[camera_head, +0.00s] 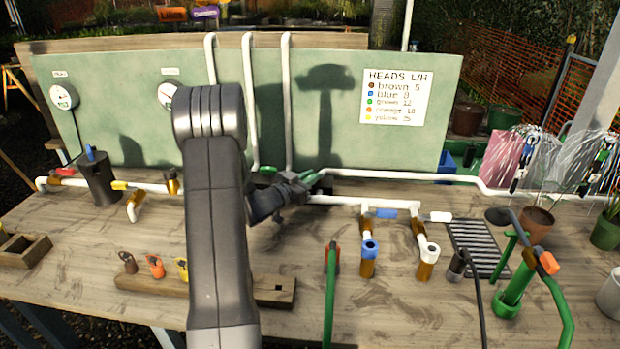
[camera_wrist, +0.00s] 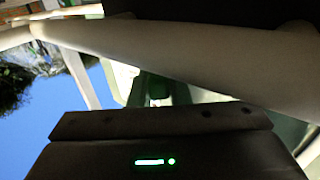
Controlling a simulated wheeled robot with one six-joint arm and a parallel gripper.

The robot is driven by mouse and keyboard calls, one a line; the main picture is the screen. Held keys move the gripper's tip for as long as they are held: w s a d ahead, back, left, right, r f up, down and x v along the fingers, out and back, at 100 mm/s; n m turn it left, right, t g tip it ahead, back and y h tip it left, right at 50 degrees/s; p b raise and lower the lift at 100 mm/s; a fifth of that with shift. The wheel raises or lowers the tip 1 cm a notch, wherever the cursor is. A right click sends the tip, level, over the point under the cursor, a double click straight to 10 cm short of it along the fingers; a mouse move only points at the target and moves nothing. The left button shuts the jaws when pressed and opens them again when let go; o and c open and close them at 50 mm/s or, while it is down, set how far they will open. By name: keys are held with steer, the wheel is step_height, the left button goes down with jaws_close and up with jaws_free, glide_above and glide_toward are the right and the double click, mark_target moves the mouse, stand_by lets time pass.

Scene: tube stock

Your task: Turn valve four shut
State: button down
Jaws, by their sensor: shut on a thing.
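My gripper (camera_head: 298,186) is at the white pipework in the middle of the bench, shut on a green valve handle (camera_head: 312,176). Its fingers hide part of the handle and the valve body. In the wrist view, a green part (camera_wrist: 152,88) shows beyond the dark gripper edge, under a large white pipe (camera_wrist: 170,55). Other valve handles are red (camera_head: 65,171), yellow (camera_head: 120,185), green (camera_head: 268,170), blue (camera_head: 385,213) and white (camera_head: 440,216). No valve number is readable, so I cannot tell which is valve four. The held handle's exact angle is unclear.
A green backboard (camera_head: 345,120) carries gauges (camera_head: 64,96) and a sign (camera_head: 395,97). Vertical white pipes (camera_head: 287,100) stand close behind my gripper. A wooden block with coloured tags (camera_head: 270,291), a grate (camera_head: 480,248) and hose fittings (camera_head: 515,288) occupy the bench. Its front middle has bare wood.

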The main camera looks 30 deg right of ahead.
steer(key=shift+w+a+m+g+h+p, duration=0.1)
steer(key=shift+w+m+g+h+p, duration=0.2)
steer(key=shift+m+g, duration=0.65)
steer(key=shift+w+a+m+g+h+p, duration=0.1)
steer(key=shift+w+m+g+h+p, duration=0.35)
steer(key=shift+g, duration=0.9)
steer(key=shift+s, duration=0.15)
steer(key=c, duration=1.4)
jaws_free()
steer(key=shift+o, duration=0.2)
steer(key=s+a+b, duration=0.1)
steer(key=a+b, duration=0.1)
steer(key=a, duration=1.1)
steer(key=shift+s+a, duration=0.35)
steer(key=shift+c, duration=0.5)
